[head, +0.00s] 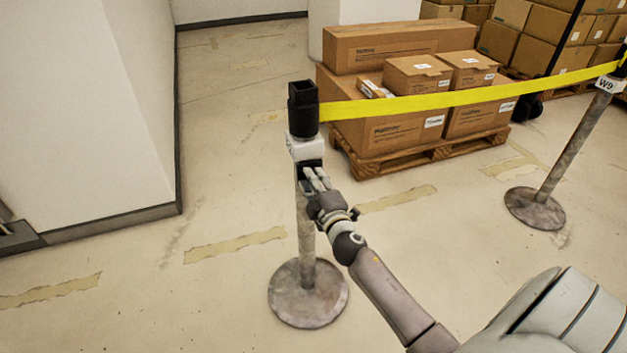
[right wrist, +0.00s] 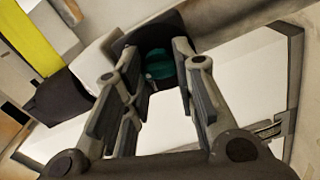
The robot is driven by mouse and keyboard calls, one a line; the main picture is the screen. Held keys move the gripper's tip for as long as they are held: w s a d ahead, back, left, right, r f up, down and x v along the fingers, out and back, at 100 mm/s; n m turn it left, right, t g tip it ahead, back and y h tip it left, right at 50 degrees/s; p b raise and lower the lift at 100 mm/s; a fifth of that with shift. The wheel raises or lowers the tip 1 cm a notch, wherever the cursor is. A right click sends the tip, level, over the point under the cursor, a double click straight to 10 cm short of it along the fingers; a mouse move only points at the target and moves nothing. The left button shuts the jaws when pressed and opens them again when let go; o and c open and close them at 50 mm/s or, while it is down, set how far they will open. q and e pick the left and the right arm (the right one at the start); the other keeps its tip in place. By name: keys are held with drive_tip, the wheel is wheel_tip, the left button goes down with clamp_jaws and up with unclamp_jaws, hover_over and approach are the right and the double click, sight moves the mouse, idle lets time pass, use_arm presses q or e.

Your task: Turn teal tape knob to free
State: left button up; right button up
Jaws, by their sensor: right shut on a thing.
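The teal knob (right wrist: 160,64) shows in the right wrist view, set in a dark housing between my right gripper's fingertips. My right gripper (head: 312,178) is shut on the teal knob, with a finger on each side of it. In the head view the gripper reaches the near post just below its white collar (head: 304,149) and hides the knob. The near post (head: 306,235) stands upright on a round base and has a black head (head: 303,108). Yellow tape (head: 420,102) runs from this head to the right. My left gripper is not in view.
A second post (head: 568,150), marked W9, stands at the right. Cardboard boxes (head: 395,50) sit on a wooden pallet (head: 420,155) behind the tape. A white wall (head: 75,130) is at the left. The floor around the near post's base is clear.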

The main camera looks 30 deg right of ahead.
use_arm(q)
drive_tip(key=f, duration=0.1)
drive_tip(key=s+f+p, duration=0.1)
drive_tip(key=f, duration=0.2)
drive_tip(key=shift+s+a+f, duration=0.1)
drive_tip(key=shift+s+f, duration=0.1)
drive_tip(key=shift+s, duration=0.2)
use_arm(e)
drive_tip(key=n, duration=1.2)
drive_tip(key=shift+f, duration=0.25)
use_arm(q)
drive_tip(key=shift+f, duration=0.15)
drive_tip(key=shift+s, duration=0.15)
use_arm(e)
drive_tip(key=shift+n, duration=0.3)
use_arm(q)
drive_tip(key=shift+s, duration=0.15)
use_arm(e)
drive_tip(key=o, duration=1)
drive_tip(key=shift+o, duration=0.2)
drive_tip(key=v, duration=1.2)
